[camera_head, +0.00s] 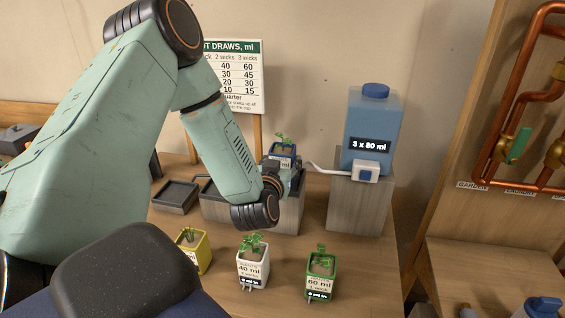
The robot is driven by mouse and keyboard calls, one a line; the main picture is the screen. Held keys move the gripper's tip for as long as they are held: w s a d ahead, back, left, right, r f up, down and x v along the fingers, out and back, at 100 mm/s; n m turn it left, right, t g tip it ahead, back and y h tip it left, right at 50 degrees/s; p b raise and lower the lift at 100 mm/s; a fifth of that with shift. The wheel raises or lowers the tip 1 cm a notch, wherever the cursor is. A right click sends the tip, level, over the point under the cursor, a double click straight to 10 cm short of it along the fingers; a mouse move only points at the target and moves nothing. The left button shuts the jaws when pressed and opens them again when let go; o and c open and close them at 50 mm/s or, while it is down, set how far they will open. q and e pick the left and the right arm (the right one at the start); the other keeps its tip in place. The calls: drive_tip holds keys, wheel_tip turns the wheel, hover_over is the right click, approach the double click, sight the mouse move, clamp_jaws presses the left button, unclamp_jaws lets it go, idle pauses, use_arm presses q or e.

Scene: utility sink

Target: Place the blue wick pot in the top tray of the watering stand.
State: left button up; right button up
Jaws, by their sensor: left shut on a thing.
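The blue wick pot (284,150) with a small green plant stands upright above the grey wooden block of the watering stand (285,217). My left gripper (290,172) is shut on the blue pot, its dark fingers partly hidden behind my wrist. A dark tray edge (207,189) shows on top of the block; my arm and gripper hide most of that tray. I cannot tell whether the pot touches the tray. A lower black tray (175,195) sits to the left of the block and looks empty. My right gripper is not in view.
A yellow pot (205,253), a white pot (252,267) and a green pot (321,277) stand in front on the table. A blue water tank (372,125) stands on a block at the right, with a white tube leading left. A chart (240,80) stands behind.

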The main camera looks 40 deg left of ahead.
use_arm(q)
drive_tip(key=shift+w+a+f, duration=0.1)
drive_tip(key=shift+a+f, duration=0.1)
drive_tip(key=shift+f, duration=0.05)
drive_tip(key=o, duration=1)
drive_tip(key=shift+a+f, duration=0.1)
drive_tip(key=o, duration=0.3)
drive_tip(key=shift+w, duration=0.1)
drive_tip(key=shift+o, duration=0.2)
drive_tip(key=shift+s+d+r, duration=0.2)
drive_tip(key=shift+d+r, duration=0.05)
drive_tip(key=shift+d, duration=0.1)
drive_tip(key=shift+a, duration=0.25)
drive_tip(key=v, duration=1.2)
drive_tip(key=shift+r, duration=0.15)
